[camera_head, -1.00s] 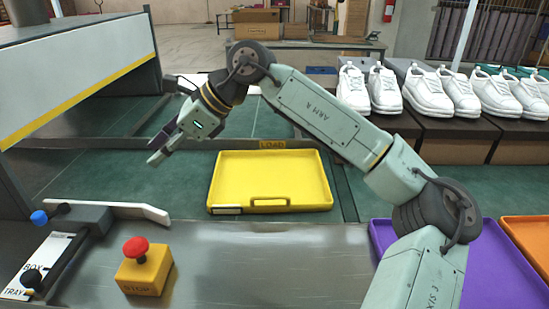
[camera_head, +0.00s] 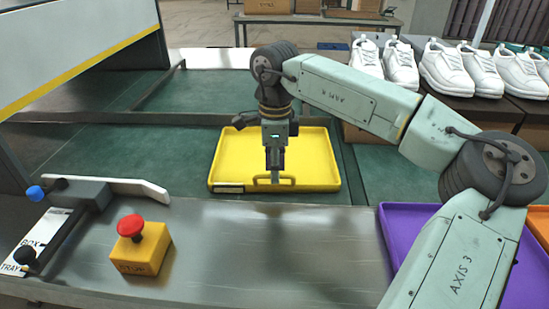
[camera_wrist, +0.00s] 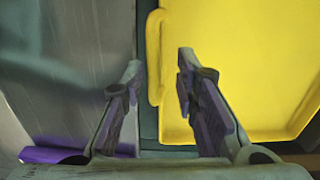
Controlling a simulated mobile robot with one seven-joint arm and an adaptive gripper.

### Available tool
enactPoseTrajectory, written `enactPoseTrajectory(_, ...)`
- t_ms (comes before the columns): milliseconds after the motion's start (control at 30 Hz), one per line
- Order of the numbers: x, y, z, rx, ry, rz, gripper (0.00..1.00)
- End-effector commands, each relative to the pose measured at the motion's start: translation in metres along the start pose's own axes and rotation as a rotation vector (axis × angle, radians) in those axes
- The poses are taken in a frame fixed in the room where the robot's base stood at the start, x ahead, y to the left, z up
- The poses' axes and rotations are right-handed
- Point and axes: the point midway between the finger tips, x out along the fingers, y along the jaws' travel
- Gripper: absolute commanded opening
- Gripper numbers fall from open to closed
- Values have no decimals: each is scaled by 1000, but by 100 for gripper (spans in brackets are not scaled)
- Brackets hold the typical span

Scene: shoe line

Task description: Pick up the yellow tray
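The yellow tray (camera_head: 230,160) lies flat on the green surface, with its handle (camera_head: 256,183) on the near side facing the steel counter. My gripper (camera_head: 275,178) points down over the near edge of the tray at the handle. In the wrist view my gripper (camera_wrist: 160,62) is open, its two fingers apart. The yellow tray (camera_wrist: 250,70) fills the right side there, and its handle (camera_wrist: 153,60) shows between the fingers. I cannot tell whether the fingertips touch it. My gripper and wrist hide part of the tray in the head view.
A yellow stop box with a red button (camera_head: 141,244) stands on the steel counter (camera_head: 250,240). A purple tray (camera_head: 405,225) and an orange tray (camera_head: 538,222) lie at the right. White shoes (camera_head: 447,68) stand on boxes behind. A white guide bar (camera_head: 140,187) is at left.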

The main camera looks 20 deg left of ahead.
Motion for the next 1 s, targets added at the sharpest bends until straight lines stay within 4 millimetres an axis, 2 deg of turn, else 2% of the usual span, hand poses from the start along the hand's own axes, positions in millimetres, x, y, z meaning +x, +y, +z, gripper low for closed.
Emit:
enactPoseTrajectory(200, 32, 0, 2, -2, -1, 3, 28)
enactPoseTrajectory(300, 39, 0, 2, -2, -2, 1, 28)
enactPoseTrajectory(467, 40, 0, 2, -1, -1, 0, 28)
enactPoseTrajectory(867, 39, 0, 2, -1, -1, 0, 2)
enactPoseTrajectory(1000, 39, 0, 2, -1, -1, 1, 0)
